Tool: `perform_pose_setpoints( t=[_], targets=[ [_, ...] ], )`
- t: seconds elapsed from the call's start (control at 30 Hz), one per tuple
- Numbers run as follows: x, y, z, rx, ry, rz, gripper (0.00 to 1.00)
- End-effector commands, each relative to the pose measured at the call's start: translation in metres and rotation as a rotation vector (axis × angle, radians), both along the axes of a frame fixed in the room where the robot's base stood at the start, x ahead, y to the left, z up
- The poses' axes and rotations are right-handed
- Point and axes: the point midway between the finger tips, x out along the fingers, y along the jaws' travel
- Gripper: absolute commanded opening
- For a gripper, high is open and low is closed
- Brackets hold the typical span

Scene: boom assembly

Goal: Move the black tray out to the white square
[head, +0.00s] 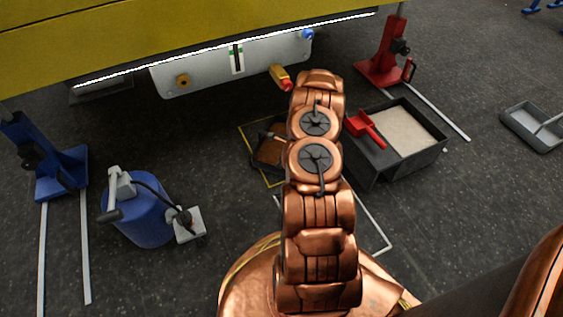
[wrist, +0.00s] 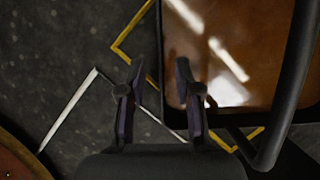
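The black tray (head: 257,160) lies inside the yellow floor outline, partly hidden by my arm in the head view. In the wrist view the tray (wrist: 165,75) holds a shiny brown surface, and a dark curved bar crosses its right side. My gripper (wrist: 160,64) is open, its fingertips on either side of the tray's left rim in the picture; I cannot tell whether they reach around it. The white square (head: 372,221) is a floor outline nearer to me, mostly behind my arm; one corner shows in the wrist view (wrist: 68,108). It looks empty where visible.
A dark bin (head: 375,163) of pale material with a red scoop (head: 364,128) stands right of the tray. A blue canister (head: 148,222) stands at left. Red (head: 385,65) and blue (head: 60,172) jacks flank the yellow boom (head: 170,40) overhead. Floor left of the tray is clear.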

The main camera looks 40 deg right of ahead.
Motion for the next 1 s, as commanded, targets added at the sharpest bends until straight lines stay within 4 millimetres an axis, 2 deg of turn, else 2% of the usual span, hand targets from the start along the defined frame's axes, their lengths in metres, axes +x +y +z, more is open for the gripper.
perform_pose_setpoints(
  t=[0.27,0.7,1.0],
  targets=[
    [0.004,0.002,-0.013,-0.001,0.0,0.002,0.33],
    [0.023,0.012,-0.066,0.001,0.001,0.003,0.33],
    [0.027,0.013,-0.071,-0.001,-0.001,0.001,0.33]
  ],
)
